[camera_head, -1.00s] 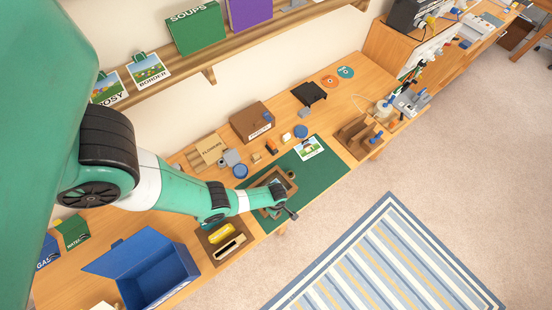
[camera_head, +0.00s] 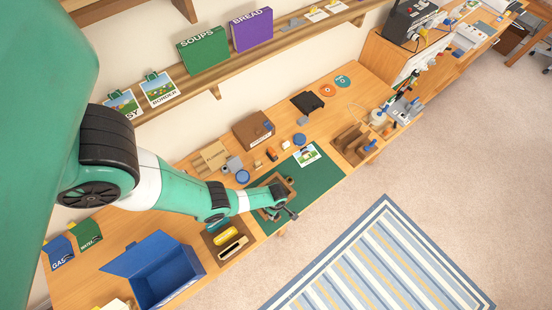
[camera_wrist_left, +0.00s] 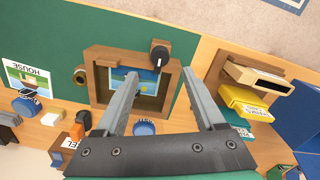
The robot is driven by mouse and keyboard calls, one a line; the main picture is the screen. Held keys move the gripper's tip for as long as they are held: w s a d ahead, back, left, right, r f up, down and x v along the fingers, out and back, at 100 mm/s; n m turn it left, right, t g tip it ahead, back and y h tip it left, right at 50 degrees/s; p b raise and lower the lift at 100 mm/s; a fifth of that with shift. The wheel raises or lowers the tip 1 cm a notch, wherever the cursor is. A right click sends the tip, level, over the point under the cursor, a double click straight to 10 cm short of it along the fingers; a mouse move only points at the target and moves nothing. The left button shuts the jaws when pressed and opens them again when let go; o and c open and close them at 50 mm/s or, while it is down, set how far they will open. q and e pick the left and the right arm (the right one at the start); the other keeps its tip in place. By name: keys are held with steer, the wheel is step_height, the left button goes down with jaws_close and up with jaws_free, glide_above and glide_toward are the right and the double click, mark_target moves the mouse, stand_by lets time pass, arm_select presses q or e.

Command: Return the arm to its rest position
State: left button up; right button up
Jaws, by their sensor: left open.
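My left arm comes in from the left across the camera_head view, and its gripper (camera_head: 288,212) is over the near edge of the green mat (camera_head: 322,178). A wooden frame (camera_wrist_left: 91,86) with a small landscape picture (camera_wrist_left: 152,76) inside lies on the mat beyond the fingertips. In the head view the arm partly covers this frame (camera_head: 291,184). I cannot tell whether the fingers touch it. My right gripper is not in view.
An open blue box (camera_head: 155,265) and a wooden tray (camera_head: 240,254) holding a yellow item stand left of the mat. A HOUSE card (camera_head: 307,156) lies on the mat. A brown box (camera_head: 250,130) stands behind. A shelf (camera_head: 190,84) runs above. The floor (camera_head: 440,190) beyond the bench is open.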

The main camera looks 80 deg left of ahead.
arm_select(q)
step_height(320, 180, up, 4)
steer(key=shift+f+p, duration=0.15)
steer(key=shift+p, duration=0.85)
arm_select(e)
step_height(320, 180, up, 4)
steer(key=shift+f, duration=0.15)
arm_select(q)
steer(key=shift+f, duration=0.1)
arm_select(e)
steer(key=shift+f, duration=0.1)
